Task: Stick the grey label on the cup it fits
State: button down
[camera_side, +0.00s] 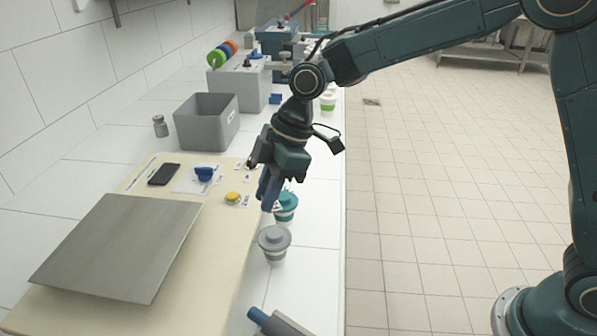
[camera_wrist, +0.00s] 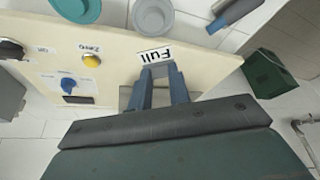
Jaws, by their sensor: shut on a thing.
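My gripper (camera_side: 269,190) points down over the board's right edge, just left of the teal cup.
A beige board carries a metal plate (camera_side: 120,245), a yellow knob (camera_side: 233,197), a blue knob (camera_side: 204,173) and a dark display (camera_side: 164,174). A grey bin (camera_side: 207,121) stands behind. A blue-tipped grey cylinder (camera_side: 280,322) lies in front. White counter is clear right of the cups.

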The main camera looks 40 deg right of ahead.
jog(key=shift+s+f, duration=0.1)
jog(key=shift+f, duration=0.1)
jog(key=shift+f, duration=3.1)
jog(key=shift+f, duration=0.3)
jog(key=c, duration=1.2)
grip_release()
jog(key=shift+c, duration=0.2)
jog(key=v, duration=1.3)
jog(key=shift+d+r, duration=0.2)
jog(key=shift+r, duration=0.15)
jog(key=shift+s, duration=0.1)
